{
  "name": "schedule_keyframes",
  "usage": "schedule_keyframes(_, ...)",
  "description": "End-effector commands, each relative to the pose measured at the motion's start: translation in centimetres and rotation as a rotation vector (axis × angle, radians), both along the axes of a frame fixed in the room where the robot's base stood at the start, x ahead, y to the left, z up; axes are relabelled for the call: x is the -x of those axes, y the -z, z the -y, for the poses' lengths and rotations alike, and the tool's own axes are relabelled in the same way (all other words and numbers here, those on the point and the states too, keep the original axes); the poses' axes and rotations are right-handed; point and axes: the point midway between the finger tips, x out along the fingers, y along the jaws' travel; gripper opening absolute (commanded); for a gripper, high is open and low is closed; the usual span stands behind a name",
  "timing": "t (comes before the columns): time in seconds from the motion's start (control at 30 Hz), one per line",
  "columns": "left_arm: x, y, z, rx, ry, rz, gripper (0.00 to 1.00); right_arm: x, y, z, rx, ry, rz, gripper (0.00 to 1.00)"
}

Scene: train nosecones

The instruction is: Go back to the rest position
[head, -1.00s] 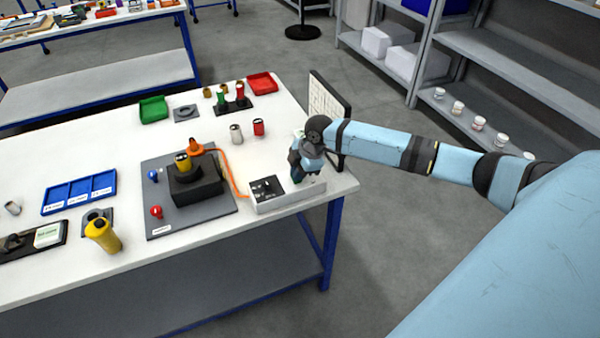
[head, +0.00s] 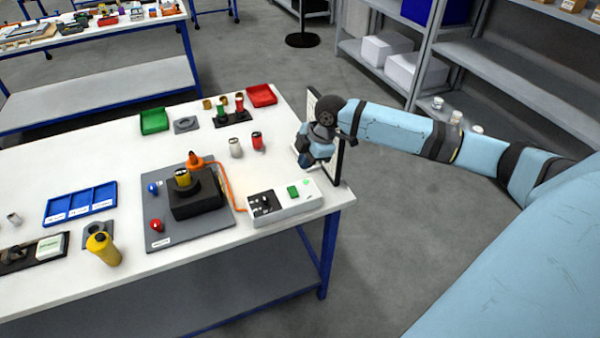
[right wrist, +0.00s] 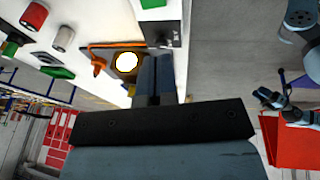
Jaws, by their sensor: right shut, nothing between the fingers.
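The control box has a green button (head: 293,191), a lit green spot and dark switches. My left gripper is not in view.
The white table (head: 200,265) carries a blue tray (head: 80,205), a yellow cylinder (head: 103,249), a green tray (head: 154,120), a red tray (head: 262,95) and small red and silver cylinders. Grey shelves (head: 490,75) stand behind my right arm. The floor right of the table is clear.

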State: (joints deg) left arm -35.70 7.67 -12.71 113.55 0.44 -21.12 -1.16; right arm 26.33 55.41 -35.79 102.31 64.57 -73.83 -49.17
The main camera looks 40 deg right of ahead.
Motion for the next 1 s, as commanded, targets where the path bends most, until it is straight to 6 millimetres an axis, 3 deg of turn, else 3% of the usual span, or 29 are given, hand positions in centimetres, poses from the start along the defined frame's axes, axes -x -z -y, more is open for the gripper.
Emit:
schedule_keyframes(0.23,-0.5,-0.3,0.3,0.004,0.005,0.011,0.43,0.5,-1.5,0.4,0.000,0.001,0.000,0.00)
schedule_keyframes(0.47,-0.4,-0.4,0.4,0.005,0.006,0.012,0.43,0.7,-0.8,-0.3,-0.011,0.008,0.004,0.00)
schedule_keyframes(0.57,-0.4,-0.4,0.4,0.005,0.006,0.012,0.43,1.3,1.8,-2.7,-0.050,0.040,0.026,0.00)
schedule_keyframes(0.67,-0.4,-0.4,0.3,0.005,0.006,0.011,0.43,2.7,5.7,-6.6,-0.126,0.110,0.067,0.00)
schedule_keyframes(0.8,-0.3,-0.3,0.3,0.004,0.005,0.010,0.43,5.9,10.7,-12.2,-0.267,0.262,0.139,0.00)
schedule_keyframes(1.0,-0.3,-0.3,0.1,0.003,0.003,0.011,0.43,12.0,15.3,-17.8,-0.464,0.528,0.224,0.00)
